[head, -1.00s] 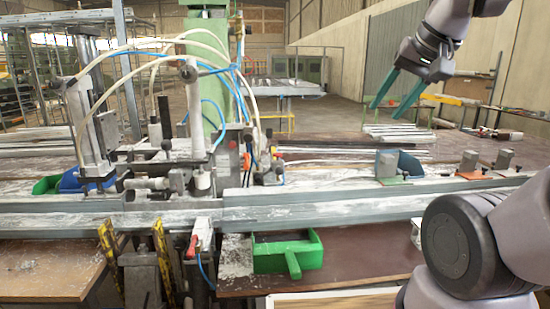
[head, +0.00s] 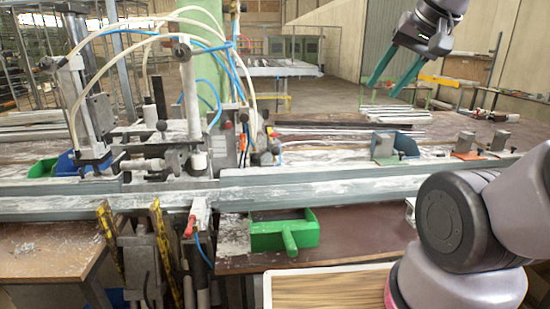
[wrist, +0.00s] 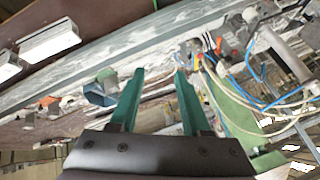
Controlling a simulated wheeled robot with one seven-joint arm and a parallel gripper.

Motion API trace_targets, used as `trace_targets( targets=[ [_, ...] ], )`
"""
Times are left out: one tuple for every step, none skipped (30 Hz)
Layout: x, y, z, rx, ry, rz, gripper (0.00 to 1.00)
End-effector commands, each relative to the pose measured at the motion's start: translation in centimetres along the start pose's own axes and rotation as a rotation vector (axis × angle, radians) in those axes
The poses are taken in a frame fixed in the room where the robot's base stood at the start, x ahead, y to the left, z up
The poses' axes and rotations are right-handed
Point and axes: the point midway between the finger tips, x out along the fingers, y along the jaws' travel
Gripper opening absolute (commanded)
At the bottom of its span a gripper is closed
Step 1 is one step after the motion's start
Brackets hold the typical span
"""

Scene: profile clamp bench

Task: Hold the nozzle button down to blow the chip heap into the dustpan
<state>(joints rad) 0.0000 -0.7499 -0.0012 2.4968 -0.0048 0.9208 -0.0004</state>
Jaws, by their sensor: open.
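The air nozzle (head: 201,213) hangs at the front edge of the bench rail in the head view, with a red button (head: 190,227) on its left side and a blue hose below. A grey-white chip heap (head: 234,237) lies right of the nozzle, beside the dustpan. The green dustpan (head: 309,231) lies on the brown board with its handle toward me. My gripper (head: 383,87) is raised at the upper right, far from the nozzle and dustpan. Its green fingers are apart and empty, also in the wrist view (wrist: 159,74).
A long grey rail (head: 380,186) crosses the bench, with clamps and hoses (head: 190,110) standing at left. Yellow levers (head: 162,250) stand left of the nozzle. Small metal blocks (head: 466,144) and a blue bin (head: 405,143) sit at right. The air around my gripper is clear.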

Motion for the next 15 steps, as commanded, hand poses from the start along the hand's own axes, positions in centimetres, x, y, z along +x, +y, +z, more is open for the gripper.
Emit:
trace_targets(
  targets=[
    [0.00,0.00,0.00,0.000,0.000,0.000,0.36],
    [0.00,0.00,0.00,0.000,0.000,0.000,0.24],
    [0.00,0.00,0.00,0.000,0.000,0.000,0.09],
    [0.00,0.00,0.00,0.000,0.000,0.000,0.00],
    [0.00,0.00,0.00,0.000,0.000,0.000,0.00],
    [0.00,0.00,0.00,0.000,0.000,0.000,0.00],
    [0.00,0.00,0.00,0.000,0.000,0.000,0.00],
    [0.00,0.00,0.00,0.000,0.000,0.000,0.00],
    [0.00,0.00,0.00,0.000,0.000,0.000,0.00],
    [0.00,0.00,0.00,0.000,0.000,0.000,0.00],
    [0.00,0.00,0.00,0.000,0.000,0.000,0.00],
    [0.00,0.00,0.00,0.000,0.000,0.000,0.00],
    [0.00,0.00,0.00,0.000,0.000,0.000,0.00],
    [0.00,0.00,0.00,0.000,0.000,0.000,0.00],
    [0.00,0.00,0.00,0.000,0.000,0.000,0.00]
  ],
)
